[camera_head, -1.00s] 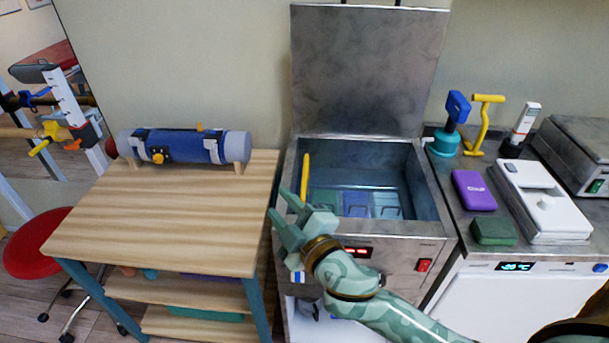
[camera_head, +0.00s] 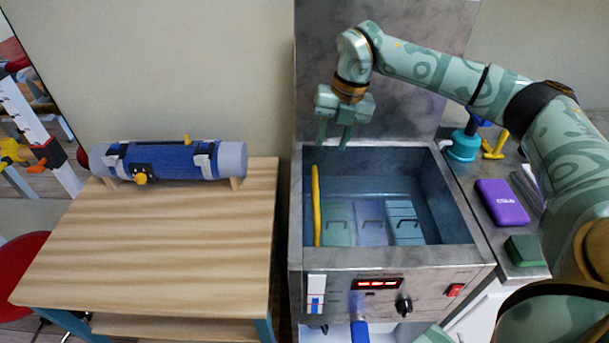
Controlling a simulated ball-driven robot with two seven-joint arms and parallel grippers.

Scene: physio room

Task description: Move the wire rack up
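A steel tank (camera_head: 388,259) stands open with its lid (camera_head: 310,60) raised at the back. The rack's wires cannot be made out. My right gripper (camera_head: 334,140) points down above the tank's back rim, fingers apart and empty, above and behind the yellow bar. My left gripper is not in view.
A wooden table (camera_head: 170,235) at left carries a blue roll (camera_head: 165,161) on supports. Right of the tank, a counter holds a purple case (camera_head: 502,203), a green case (camera_head: 526,250) and a teal-based tool (camera_head: 464,146). My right arm covers much of the right side.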

